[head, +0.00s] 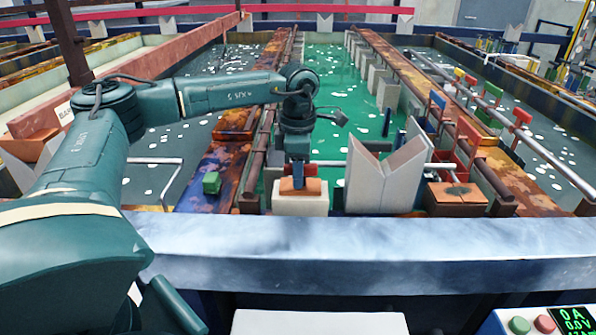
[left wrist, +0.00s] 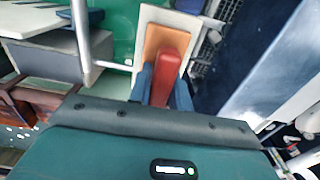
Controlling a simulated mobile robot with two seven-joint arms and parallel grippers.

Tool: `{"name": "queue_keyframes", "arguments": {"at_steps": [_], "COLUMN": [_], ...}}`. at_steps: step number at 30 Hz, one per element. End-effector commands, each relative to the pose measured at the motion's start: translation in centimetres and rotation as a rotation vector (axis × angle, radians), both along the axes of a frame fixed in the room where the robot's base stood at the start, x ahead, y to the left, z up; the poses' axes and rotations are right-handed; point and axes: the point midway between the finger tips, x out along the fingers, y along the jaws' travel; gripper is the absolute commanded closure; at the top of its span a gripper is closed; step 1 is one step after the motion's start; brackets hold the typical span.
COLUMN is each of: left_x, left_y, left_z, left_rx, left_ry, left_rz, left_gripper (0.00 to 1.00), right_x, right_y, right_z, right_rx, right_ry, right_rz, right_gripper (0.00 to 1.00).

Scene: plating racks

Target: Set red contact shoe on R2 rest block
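In the left wrist view, the red contact shoe (left wrist: 167,76) lies between the two blue fingers of my left gripper (left wrist: 162,88), which are closed against its sides. Its far end overlaps the orange top of a pale block (left wrist: 154,14). In the head view my left gripper (head: 298,178) points down over the same pale block (head: 300,204) with its orange-brown top. The shoe is mostly hidden there by the fingers. I cannot tell whether the shoe touches the block. No R2 label is readable. My right gripper is not in view.
A pale V-notched block (head: 385,178) stands close to the right. Beyond it are a brown-topped block (head: 456,194) and a rail with red, blue and green shoes. A small green block (head: 211,183) sits left on the rusty ledge. Green liquid (head: 335,95) lies behind; a metal rim (head: 360,245) runs in front.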

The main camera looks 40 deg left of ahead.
Motion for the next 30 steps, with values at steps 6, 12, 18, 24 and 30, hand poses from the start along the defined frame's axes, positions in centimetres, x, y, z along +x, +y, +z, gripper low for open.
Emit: {"name": "queue_keyframes", "arguments": {"at_steps": [6, 12, 18, 24, 30], "left_x": [0.0, 0.0, 0.1, 0.1, 0.1], "left_y": [0.0, 0.0, 0.0, 0.0, -0.1], "left_z": [0.0, 0.0, 1.2, 5.1, 9.3], "left_rx": [0.001, 0.001, 0.001, 0.000, 0.000], "left_ry": [0.001, 0.001, -0.002, -0.004, -0.001], "left_rz": [0.000, 0.000, 0.000, -0.001, -0.001], "left_gripper": [0.61, 0.60, 0.60, 0.60, 0.60], "right_x": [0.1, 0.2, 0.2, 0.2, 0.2], "right_y": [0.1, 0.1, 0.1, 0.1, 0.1], "right_z": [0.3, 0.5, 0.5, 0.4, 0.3], "right_rx": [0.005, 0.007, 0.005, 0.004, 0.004], "right_ry": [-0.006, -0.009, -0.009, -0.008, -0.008], "right_rz": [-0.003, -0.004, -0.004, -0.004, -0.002], "right_gripper": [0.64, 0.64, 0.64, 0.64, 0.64]}}
